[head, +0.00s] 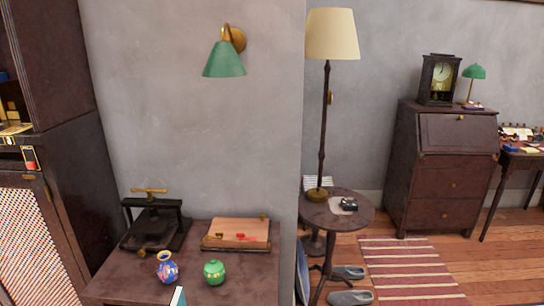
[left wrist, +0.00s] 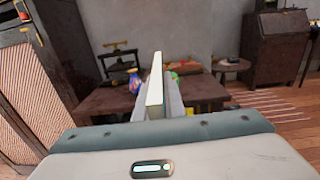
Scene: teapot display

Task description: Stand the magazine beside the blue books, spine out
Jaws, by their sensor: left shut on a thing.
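My left gripper (left wrist: 160,112) is shut on a thin, upright, pale slab, which I take to be the magazine (left wrist: 156,80); its narrow edge faces the wrist camera. In the head view a teal and white corner, likely the magazine (head: 178,297), pokes up at the bottom edge, in front of the table with the vases. The gripper itself is outside the head view. My right gripper is in neither view. No row of blue books can be made out; a small blue patch (head: 4,76) shows in the dark cabinet at the far left.
The dark table (head: 120,287) carries a black press (head: 155,225), a wooden box (head: 236,234), a blue vase (head: 167,267) and a green vase (head: 214,272). The cabinet (head: 64,150) stands left of it. A round table (head: 355,212) and a floor lamp (head: 325,120) stand right.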

